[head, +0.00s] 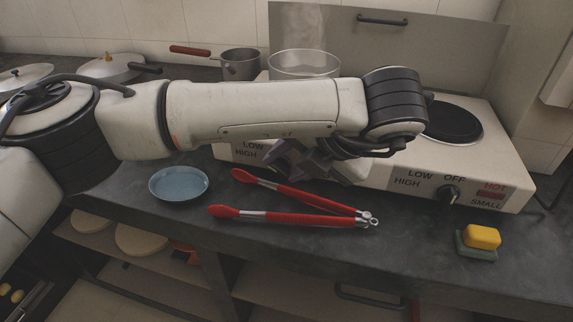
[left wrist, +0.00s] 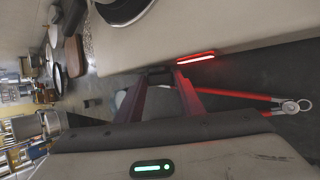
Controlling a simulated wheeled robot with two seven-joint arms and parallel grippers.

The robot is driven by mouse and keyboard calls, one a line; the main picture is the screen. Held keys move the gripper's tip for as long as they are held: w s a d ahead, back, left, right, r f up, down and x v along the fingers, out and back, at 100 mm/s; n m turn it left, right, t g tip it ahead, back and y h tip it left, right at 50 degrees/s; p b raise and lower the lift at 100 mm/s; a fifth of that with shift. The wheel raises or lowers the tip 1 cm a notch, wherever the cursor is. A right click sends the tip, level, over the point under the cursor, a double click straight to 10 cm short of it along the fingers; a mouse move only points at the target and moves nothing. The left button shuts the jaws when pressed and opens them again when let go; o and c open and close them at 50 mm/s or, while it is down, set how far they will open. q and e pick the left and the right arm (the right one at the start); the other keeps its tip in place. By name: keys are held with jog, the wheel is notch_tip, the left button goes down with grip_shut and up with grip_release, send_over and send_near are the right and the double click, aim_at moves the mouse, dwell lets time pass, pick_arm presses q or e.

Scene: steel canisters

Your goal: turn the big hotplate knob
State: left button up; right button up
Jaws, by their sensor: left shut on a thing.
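The white hotplate unit (head: 505,165) stands at the back of the counter, with its front panel facing me. My left gripper (head: 285,165) is at the left part of that panel, beside a LOW/HIGH label. In the left wrist view its fingers (left wrist: 163,78) are shut on a dark piece at the panel, which I take as the big knob (left wrist: 158,73). In the head view the arm and gripper hide that knob, so its pointer cannot be read. My right gripper is not in view.
A steaming pot (head: 305,63) stands on the unit's left side; the right plate (head: 452,120) is bare. Red tongs (head: 290,217) and a blue dish (head: 179,184) lie in front. A yellow sponge (head: 481,237) sits at right.

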pick_arm(q)
jog(key=o, duration=1.1)
jog(key=shift+c, duration=0.2)
jog(key=p+v, duration=0.1)
jog(key=v, duration=0.9)
jog(key=shift+r, duration=0.15)
